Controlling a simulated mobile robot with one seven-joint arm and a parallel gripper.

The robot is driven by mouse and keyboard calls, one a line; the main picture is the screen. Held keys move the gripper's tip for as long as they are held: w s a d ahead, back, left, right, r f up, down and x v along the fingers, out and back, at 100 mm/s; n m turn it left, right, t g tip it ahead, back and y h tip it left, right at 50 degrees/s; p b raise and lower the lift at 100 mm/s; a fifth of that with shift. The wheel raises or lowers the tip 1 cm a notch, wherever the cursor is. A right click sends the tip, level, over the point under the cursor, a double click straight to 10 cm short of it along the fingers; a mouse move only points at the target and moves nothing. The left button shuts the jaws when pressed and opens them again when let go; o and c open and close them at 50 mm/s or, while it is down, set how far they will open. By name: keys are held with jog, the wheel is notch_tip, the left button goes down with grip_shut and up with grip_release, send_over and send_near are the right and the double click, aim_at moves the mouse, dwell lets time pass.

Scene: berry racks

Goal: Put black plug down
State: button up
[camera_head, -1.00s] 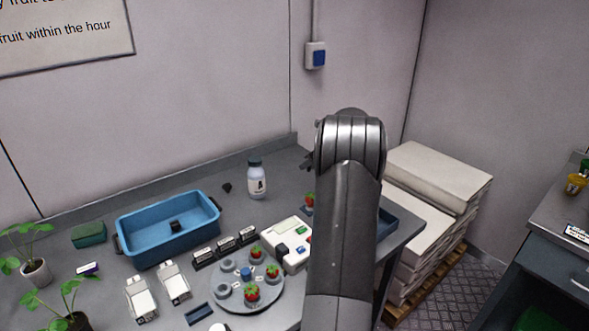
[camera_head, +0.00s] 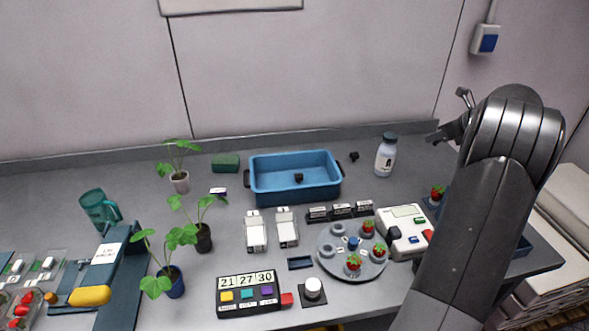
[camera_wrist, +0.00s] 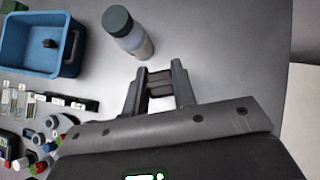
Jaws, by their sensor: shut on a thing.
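My gripper (camera_wrist: 159,70) shows in the wrist view with its fingers a little apart. It is shut on a small dark piece (camera_wrist: 160,84) between them, which fits the black plug, though its shape is hard to make out. In the head view the gripper is at the right, partly hidden by my arm, above the right part of the counter, and the held piece cannot be made out. A similar small black piece (camera_head: 353,156) lies on the counter right of the blue tub, and another (camera_head: 298,177) is inside the tub.
The blue tub (camera_head: 295,194) stands at the back middle. A lidded bottle (camera_head: 386,157) stands close to my gripper, also in the wrist view (camera_wrist: 128,34). A round strawberry plate (camera_head: 337,269) and a white device (camera_head: 404,246) are in front. Counter right of the bottle looks clear.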

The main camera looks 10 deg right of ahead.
jog(key=w+a+n+g+y, duration=0.2)
jog(key=w+a+n+y, duration=0.15)
jog(key=a, duration=1.25)
jog(key=n+g+y, duration=0.2)
jog(key=n+g, duration=0.1)
jog(key=n, duration=0.3)
send_over(278, 182)
jog(key=s+d, duration=0.1)
jog(key=d, duration=0.3)
jog(key=f, duration=1.1)
jog(key=shift+s+a+f, duration=0.15)
jog(key=shift+a+f, duration=0.1)
jog(key=shift+f, duration=0.05)
jog(key=shift+a+f, duration=0.3)
jog(key=shift+f, duration=1.9)
jog(key=o, duration=0.5)
jog(key=shift+f, duration=0.15)
jog(key=o, duration=0.4)
